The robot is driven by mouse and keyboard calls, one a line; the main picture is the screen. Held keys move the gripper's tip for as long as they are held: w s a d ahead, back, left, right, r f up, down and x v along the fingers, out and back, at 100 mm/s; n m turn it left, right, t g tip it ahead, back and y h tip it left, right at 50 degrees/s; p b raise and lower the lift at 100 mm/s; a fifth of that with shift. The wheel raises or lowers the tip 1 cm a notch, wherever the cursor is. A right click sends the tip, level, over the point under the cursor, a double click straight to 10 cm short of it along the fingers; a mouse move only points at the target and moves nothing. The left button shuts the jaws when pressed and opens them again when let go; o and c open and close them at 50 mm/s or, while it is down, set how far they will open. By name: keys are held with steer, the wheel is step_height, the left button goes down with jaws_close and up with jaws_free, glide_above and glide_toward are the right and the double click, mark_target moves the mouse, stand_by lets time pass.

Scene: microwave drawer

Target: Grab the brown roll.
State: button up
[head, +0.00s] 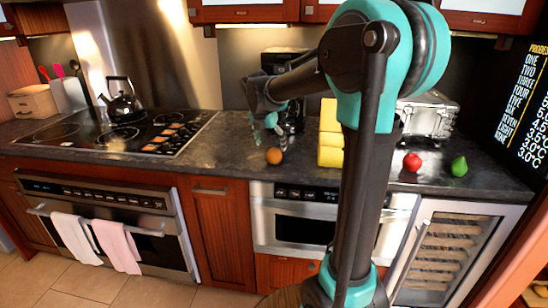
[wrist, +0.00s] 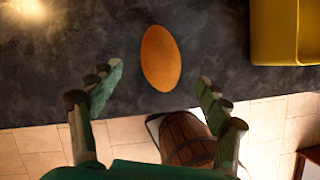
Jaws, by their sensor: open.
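The brown roll (head: 274,155) lies on the dark countertop near its front edge, in the middle of the head view. In the wrist view the roll (wrist: 161,58) is an orange-brown oval, on the counter beyond my fingertips and roughly centred between them. My gripper (head: 265,123) is above the counter, just above and slightly left of the roll in the head view. In the wrist view its green fingers (wrist: 160,78) are spread apart with nothing between them. The roll appears apart from the fingers.
A yellow object (head: 330,135) stands right of the roll; its yellow edge (wrist: 285,32) shows in the wrist view. A red apple (head: 412,162) and green fruit (head: 459,166) lie further right. A wooden barrel (wrist: 185,138) stands below the counter edge.

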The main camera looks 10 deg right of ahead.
mark_target(273, 152)
steer(key=shift+x, duration=3.05)
steer(key=c, duration=1.2)
steer(key=shift+r, duration=0.15)
steer(key=shift+c, duration=0.2)
